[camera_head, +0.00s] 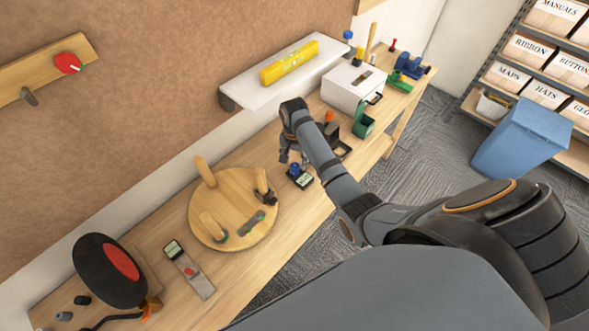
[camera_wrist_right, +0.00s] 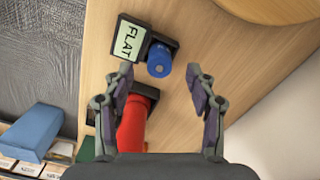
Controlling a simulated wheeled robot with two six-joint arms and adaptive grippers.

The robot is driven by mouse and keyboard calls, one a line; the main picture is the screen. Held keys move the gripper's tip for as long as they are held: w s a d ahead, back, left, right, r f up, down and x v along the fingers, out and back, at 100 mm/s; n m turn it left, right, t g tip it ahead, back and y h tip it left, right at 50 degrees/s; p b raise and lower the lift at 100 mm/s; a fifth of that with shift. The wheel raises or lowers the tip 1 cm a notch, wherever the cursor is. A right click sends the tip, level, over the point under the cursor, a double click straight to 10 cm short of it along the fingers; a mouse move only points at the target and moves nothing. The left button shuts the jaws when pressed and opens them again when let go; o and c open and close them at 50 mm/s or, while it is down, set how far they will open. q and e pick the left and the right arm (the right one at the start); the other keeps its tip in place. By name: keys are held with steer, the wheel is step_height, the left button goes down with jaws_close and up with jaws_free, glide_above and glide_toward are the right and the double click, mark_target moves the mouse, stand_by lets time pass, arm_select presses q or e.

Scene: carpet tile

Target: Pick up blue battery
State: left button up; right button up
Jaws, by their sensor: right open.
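The blue battery (camera_head: 295,169) stands in a small dark holder with a screen (camera_head: 303,180) on the wooden bench. In the right wrist view the blue battery (camera_wrist_right: 159,62) shows end-on beside a screen reading "FLAT" (camera_wrist_right: 129,39). My right gripper (camera_head: 290,156) is over the bench right by the battery. In the wrist view its two fingers (camera_wrist_right: 159,72) are apart, with the battery between and just beyond the tips. I cannot tell whether either finger touches it. My left gripper is not in view.
A red cylinder (camera_wrist_right: 133,124) in a dark holder is close to my left-hand finger in the wrist view. A round wooden board (camera_head: 235,190) with pegs lies left of the battery. A white shelf (camera_head: 250,88) with a yellow level stands behind. A white box (camera_head: 350,88) is further right.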

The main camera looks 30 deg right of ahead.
mark_target(295, 166)
steer(key=f, duration=0.2)
steer(key=f+p, duration=0.1)
steer(key=f, duration=0.2)
steer(key=shift+w+d, duration=0.15)
steer(key=shift+d, duration=0.05)
jaws_close()
